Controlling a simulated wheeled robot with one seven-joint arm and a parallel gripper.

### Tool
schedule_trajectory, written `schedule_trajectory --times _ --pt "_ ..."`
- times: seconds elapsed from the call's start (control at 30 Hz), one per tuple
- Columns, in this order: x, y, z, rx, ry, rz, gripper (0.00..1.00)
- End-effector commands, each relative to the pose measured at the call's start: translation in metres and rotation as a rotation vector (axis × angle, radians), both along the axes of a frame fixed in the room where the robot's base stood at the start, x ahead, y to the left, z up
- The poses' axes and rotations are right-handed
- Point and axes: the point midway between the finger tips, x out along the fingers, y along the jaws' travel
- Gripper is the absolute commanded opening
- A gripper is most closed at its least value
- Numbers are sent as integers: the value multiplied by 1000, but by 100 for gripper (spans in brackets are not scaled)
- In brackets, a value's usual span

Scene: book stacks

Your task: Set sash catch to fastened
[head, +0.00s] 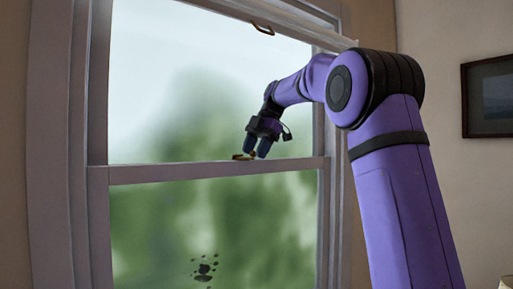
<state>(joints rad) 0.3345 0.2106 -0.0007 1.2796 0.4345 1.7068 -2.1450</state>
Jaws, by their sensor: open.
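The window (210,174) has two sashes that meet at a horizontal rail.
Dark splotches (204,268) show on the lower pane. A framed picture (489,96) hangs on the wall at the right. The space left of my gripper, before the upper pane, is clear.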

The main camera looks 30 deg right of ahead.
Motion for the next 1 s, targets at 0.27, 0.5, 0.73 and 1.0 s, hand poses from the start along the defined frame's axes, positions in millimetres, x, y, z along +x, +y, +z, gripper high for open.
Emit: schedule_trajectory --times 0.27,0.5,0.73,1.0 --pt "-1 -12 24 -1 -3 -2 48" --pt "-4 -31 64 -1 -4 -2 48" --pt "-7 -42 89 0 -2 -2 48" --pt "-8 -45 98 0 0 0 48"
